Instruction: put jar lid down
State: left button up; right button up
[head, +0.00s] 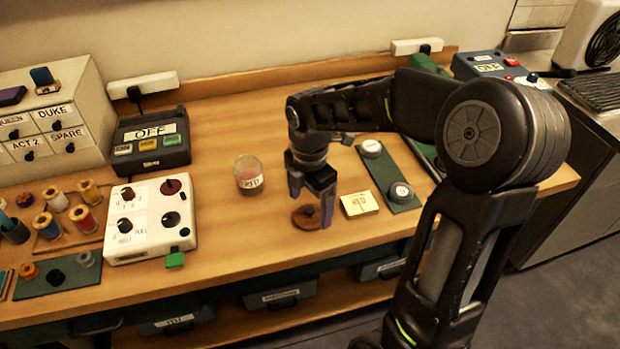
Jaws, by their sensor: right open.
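A glass jar (248,174) with reddish contents and a label reading RED stands upright near the middle of the table. A round brown jar lid (301,220) with a dark knob lies on the wooden table to the right of and in front of the jar. My right gripper (312,212) points down at the lid, its fingers apart around or just over the knob. The fingers hide part of the lid, and I cannot tell whether they touch it. My left gripper is not in view.
A white control box (150,218) and thread spools (82,217) stand left. Bare wood (235,230) lies between the box and lid.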

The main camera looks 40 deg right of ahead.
aim_at(310, 209)
notch_tip(310, 209, up, 10)
dwell(0.3)
dwell(0.8)
